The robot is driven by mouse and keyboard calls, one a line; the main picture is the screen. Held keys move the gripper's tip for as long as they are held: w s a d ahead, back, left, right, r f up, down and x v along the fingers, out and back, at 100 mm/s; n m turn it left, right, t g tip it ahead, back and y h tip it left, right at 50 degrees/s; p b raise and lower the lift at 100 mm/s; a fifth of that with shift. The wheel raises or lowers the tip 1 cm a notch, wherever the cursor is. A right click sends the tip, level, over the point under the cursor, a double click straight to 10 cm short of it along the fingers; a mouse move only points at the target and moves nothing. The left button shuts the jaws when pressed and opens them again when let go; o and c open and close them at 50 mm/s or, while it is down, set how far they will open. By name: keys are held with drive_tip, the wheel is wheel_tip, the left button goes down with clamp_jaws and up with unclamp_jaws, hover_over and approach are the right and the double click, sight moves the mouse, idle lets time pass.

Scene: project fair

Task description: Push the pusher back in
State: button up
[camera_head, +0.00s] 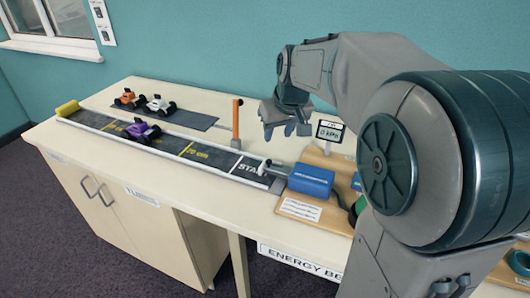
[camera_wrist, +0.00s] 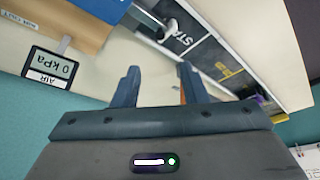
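The pusher (camera_head: 266,166) is a pale rod with an end plate. It sticks out of the front of the blue cylinder (camera_head: 311,180) over the START end of the track (camera_head: 200,150). The pusher also shows at the top of the wrist view (camera_wrist: 170,28), near the START lettering. My gripper (camera_head: 287,131) is above the table, behind and above the pusher and apart from it. In the wrist view its two fingers (camera_wrist: 158,88) are spread with nothing between them. The blue cylinder is partly cut off at the top of that view.
A gauge (camera_head: 330,131) reading 0 kPa stands behind the cylinder on a wooden base. An orange post (camera_head: 236,122) rises beside the track. A purple car (camera_head: 143,131) is on the track. Orange (camera_head: 129,98) and white (camera_head: 160,105) cars stand on a dark mat behind.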

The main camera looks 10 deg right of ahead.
sight(269, 161)
drive_tip(key=x, duration=1.3)
drive_tip(key=shift+f, duration=0.2)
